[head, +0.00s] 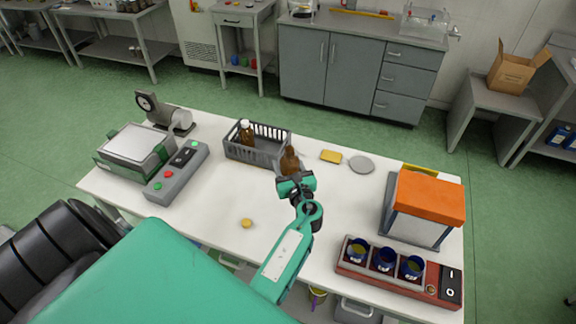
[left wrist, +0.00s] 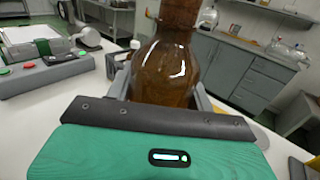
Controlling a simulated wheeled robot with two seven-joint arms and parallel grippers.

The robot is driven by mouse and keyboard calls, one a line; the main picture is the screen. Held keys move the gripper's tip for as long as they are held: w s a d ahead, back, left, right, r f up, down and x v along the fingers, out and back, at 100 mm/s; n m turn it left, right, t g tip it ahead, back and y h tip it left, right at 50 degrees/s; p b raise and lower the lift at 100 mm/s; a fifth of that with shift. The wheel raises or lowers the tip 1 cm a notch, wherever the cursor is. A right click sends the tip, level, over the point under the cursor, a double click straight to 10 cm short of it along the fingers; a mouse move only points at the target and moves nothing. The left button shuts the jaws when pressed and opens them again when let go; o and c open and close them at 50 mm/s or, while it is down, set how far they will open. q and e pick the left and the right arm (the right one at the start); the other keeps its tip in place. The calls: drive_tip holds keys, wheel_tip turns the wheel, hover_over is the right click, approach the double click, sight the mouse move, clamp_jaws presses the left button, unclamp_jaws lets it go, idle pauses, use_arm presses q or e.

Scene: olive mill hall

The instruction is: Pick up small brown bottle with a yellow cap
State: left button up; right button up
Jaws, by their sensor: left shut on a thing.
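My left gripper (head: 292,178) is shut on a brown bottle (head: 290,160), just right of the grey basket's front right corner. In the left wrist view the brown glass bottle (left wrist: 168,62) stands between the two fingers, and its top is cut off by the frame. No yellow cap shows on it in the head view; its top looks brown. I cannot tell whether its base touches the table. A second brown bottle with a whitish cap (head: 246,133) stands in the grey basket (head: 262,155). My right gripper is not in view.
An orange-topped box (head: 425,205) and a red rack with blue cups (head: 385,262) stand right. A grey button box (head: 177,172) stands left.

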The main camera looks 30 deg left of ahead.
use_arm(q)
drive_tip(key=shift+r+p, duration=0.4)
drive_tip(key=shift+r, duration=0.9)
